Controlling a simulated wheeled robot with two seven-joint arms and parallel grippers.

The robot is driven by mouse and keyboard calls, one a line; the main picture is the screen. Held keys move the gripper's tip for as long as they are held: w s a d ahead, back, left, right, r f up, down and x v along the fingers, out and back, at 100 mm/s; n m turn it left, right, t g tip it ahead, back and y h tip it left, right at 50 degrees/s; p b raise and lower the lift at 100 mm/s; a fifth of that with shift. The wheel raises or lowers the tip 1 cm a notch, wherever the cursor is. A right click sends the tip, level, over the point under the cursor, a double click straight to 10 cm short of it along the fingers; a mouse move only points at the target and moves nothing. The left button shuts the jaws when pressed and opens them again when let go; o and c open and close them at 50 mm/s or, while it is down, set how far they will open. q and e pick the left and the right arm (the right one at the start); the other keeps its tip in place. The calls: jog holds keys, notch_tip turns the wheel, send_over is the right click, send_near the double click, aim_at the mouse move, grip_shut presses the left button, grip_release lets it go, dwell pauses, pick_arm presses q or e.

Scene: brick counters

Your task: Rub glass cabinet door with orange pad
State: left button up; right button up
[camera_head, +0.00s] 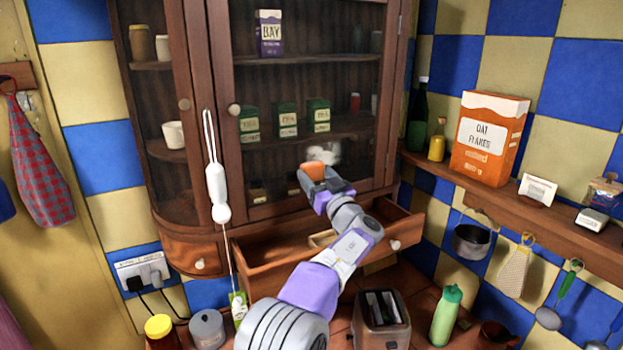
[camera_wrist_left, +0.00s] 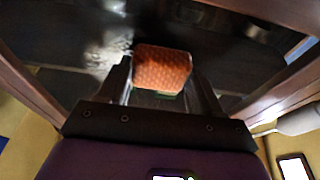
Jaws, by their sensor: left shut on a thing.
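The wooden cabinet's glass door (camera_head: 300,85) fills the upper middle of the head view, with a brown frame and a round pale knob. A whitish smear (camera_head: 325,153) shows low on the glass. My left gripper (camera_head: 318,180) is shut on the orange pad (camera_head: 312,170) and holds it up at the lower part of the glass, just below the smear. In the left wrist view the textured orange pad (camera_wrist_left: 162,68) sits between the two dark fingers, with the dark glass behind it. Whether the pad touches the glass is hard to tell. My right gripper is out of view.
An open drawer (camera_head: 275,262) juts out below the door, under my left arm. A white object on a cord (camera_head: 217,190) hangs along the left side of the door. A toaster (camera_head: 381,318) and a green bottle (camera_head: 446,314) stand on the counter below. A shelf with an oat flakes box (camera_head: 488,138) is at right.

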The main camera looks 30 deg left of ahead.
aim_at(332, 159)
pick_arm(q)
jog(key=shift+w+d, duration=0.6)
jog(key=shift+w, duration=0.3)
jog(key=shift+w+d+p, duration=0.4)
jog(key=shift+w+p, duration=0.2)
jog(key=shift+w, duration=0.25)
jog(key=shift+w+d+p, duration=0.4)
jog(key=shift+w+p, duration=0.2)
jog(key=shift+w, duration=0.25)
jog(key=w+p, duration=0.1)
jog(key=w+d+p, duration=0.1)
jog(key=p, duration=0.1)
jog(key=shift+w+d+r, duration=0.15)
jog(key=shift+w+r, duration=0.05)
jog(key=shift+w, duration=0.1)
jog(key=shift+w+d+f+p, duration=0.15)
jog(key=shift+w+p, duration=0.15)
jog(key=shift+p, duration=0.3)
jog(key=shift+w+r, duration=0.1)
jog(key=shift+r, duration=0.6)
jog(key=s+b, duration=0.1)
jog(key=b, duration=0.2)
jog(key=s+a+b, duration=0.1)
jog(key=b, duration=0.2)
jog(key=shift+s+a+f, duration=0.1)
jog(key=shift+s+f, duration=0.05)
jog(key=shift+s, duration=0.2)
jog(key=shift+s+a+b, duration=0.2)
jog(key=shift+s+b, duration=0.2)
jog(key=shift+b, duration=0.55)
